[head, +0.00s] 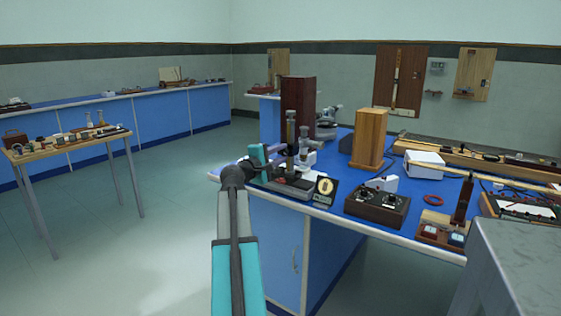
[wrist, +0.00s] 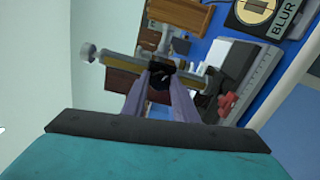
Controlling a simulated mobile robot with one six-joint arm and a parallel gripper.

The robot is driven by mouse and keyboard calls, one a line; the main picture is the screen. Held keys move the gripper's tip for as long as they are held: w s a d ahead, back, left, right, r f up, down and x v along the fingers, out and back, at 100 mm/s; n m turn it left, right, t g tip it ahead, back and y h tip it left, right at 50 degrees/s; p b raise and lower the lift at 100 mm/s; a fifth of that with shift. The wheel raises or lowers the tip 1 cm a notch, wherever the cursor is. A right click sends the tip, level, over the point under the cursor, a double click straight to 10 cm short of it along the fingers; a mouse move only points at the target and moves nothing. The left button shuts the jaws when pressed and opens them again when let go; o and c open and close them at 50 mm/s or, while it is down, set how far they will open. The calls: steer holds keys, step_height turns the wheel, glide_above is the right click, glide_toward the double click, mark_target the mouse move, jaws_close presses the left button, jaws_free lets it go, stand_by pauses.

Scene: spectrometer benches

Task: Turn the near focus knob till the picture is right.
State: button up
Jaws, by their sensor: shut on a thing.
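The microscope (head: 290,128), with an upright brass tube, stands near the corner of the blue bench. Its brass tube lies across the middle of the wrist view (wrist: 122,63). The near focus knob (wrist: 162,70) is black and sits between my fingertips, partly hidden by them. My gripper (wrist: 160,80) is shut on it. In the head view my teal gripper body is at the microscope's left side and the knob cannot be made out. A dark picture card (head: 326,187) with a pale disc stands beside the microscope. In the wrist view its label (wrist: 285,20) reads BLUR.
A second microscope (head: 328,120) and a wooden box (head: 369,138) stand behind. A dark box with dials (head: 377,207) is to the right of the card. A grey surface (head: 515,265) fills the lower right. The floor (head: 150,225) to the left is clear up to a small table (head: 65,145).

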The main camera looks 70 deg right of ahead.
steer(key=shift+m, duration=0.4)
steer(key=o, duration=1.1)
steer(key=shift+c, duration=0.2)
steer(key=shift+a, duration=0.1)
steer(key=v, duration=1.3)
steer(key=shift+a, duration=0.3)
steer(key=shift+w, duration=0.1)
